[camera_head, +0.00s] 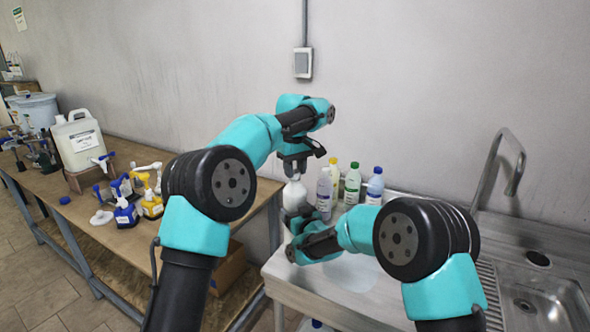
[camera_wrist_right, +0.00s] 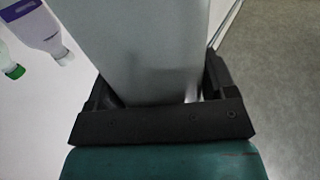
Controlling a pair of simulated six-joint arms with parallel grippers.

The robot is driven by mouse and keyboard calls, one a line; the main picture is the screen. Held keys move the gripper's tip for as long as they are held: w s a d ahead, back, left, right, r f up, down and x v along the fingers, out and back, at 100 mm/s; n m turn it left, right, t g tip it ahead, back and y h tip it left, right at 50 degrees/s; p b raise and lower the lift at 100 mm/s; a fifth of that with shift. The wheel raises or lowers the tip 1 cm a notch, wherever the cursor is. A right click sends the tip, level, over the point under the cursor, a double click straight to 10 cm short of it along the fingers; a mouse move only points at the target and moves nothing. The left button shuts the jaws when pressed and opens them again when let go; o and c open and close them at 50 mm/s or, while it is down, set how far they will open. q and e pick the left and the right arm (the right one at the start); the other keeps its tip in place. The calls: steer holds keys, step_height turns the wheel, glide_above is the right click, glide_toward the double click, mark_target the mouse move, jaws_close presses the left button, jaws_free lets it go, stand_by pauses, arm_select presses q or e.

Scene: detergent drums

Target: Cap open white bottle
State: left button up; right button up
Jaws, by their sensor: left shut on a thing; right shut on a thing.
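The white bottle (camera_head: 294,194) stands upright over the metal counter beside the sink, with its top just under my left gripper. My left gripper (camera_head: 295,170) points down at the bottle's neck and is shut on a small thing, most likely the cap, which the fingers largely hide. My right gripper (camera_head: 298,213) is lower and shut around the bottle's body. In the right wrist view, the bottle's pale grey body (camera_wrist_right: 140,45) fills the space between the dark fingers of my right gripper (camera_wrist_right: 155,95). Whether cap and neck touch is not clear.
Capped bottles stand close behind on the counter: a purple-labelled one (camera_head: 324,194), a yellow-capped one (camera_head: 334,177), a green-capped one (camera_head: 352,186) and a blue-capped one (camera_head: 375,186). The sink (camera_head: 545,300) and faucet (camera_head: 514,170) are right. Spray heads (camera_head: 125,212) and a jug (camera_head: 78,140) occupy the wooden bench.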

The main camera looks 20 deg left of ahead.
arm_select(q)
steer(key=m, duration=0.6)
steer(key=shift+m, duration=0.3)
steer(key=m, duration=1.1)
steer(key=shift+m, duration=0.3)
steer(key=m, duration=1.1)
steer(key=shift+m, duration=0.3)
steer(key=m, duration=1.1)
steer(key=shift+f+m, duration=0.1)
steer(key=shift+m, duration=0.2)
steer(key=m, duration=0.5)
